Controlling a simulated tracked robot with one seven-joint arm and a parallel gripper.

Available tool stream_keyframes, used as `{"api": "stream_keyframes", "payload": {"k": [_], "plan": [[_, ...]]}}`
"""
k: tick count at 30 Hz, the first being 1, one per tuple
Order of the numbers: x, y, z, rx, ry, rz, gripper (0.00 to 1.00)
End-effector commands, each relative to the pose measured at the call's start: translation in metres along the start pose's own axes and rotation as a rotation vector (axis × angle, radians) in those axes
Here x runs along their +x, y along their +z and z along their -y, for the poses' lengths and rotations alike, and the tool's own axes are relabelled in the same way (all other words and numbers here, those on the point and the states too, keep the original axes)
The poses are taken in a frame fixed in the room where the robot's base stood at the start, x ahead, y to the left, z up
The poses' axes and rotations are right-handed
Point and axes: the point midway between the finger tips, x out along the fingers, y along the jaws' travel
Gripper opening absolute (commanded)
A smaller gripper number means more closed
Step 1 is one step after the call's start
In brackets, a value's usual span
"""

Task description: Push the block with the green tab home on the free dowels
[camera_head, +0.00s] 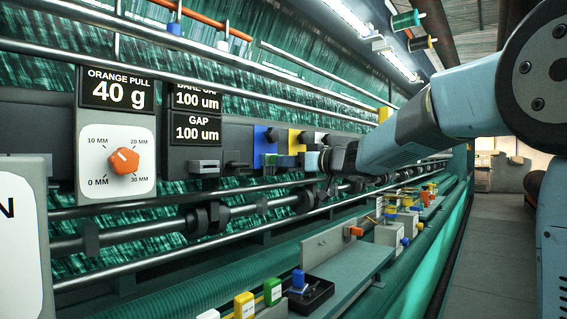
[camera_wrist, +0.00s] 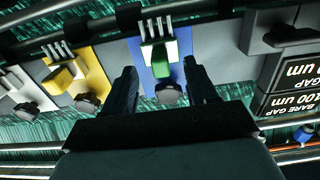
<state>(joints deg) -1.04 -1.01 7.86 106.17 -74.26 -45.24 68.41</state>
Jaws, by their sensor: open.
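The block with the green tab (camera_wrist: 160,66) is on a blue plate (camera_wrist: 138,50) in the wrist view; its pale body (camera_wrist: 172,48) is below a grey comb-like piece. My gripper (camera_wrist: 160,72) is open, with one dark finger on each side of the green tab and a gap to each. Nothing is held. In the head view the green tab (camera_head: 285,160) shows small beside the blue plate (camera_head: 263,143), and my gripper (camera_head: 328,160) is just right of it. I cannot make out the dowels or how far the block sits on them.
A yellow plate (camera_wrist: 88,65) with a yellow tab and a pale plate (camera_wrist: 28,95) are beside the blue one, each with a dark knob. Long rails (camera_head: 230,207) run below. A tray (camera_head: 310,293) and coloured-tab blocks (camera_head: 272,291) lie lower down.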

Motion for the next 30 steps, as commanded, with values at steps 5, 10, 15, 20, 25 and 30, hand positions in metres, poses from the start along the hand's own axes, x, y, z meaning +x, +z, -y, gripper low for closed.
{"api": "stream_keyframes", "payload": {"k": [5, 10, 15, 20, 25, 30], "plan": [[-0.037, 0.0, -0.001, -0.002, 0.003, 0.0, 0.57], [-0.07, 0.0, -0.001, -0.001, 0.002, -0.001, 0.57], [-0.093, 0.0, -0.001, -0.001, 0.002, -0.001, 0.57], [-0.104, 0.001, -0.001, -0.001, 0.0, 0.0, 0.57], [-0.107, 0.001, -0.001, 0.0, 0.0, 0.001, 0.57], [-0.107, 0.001, -0.001, 0.0, 0.0, 0.0, 0.57]]}}
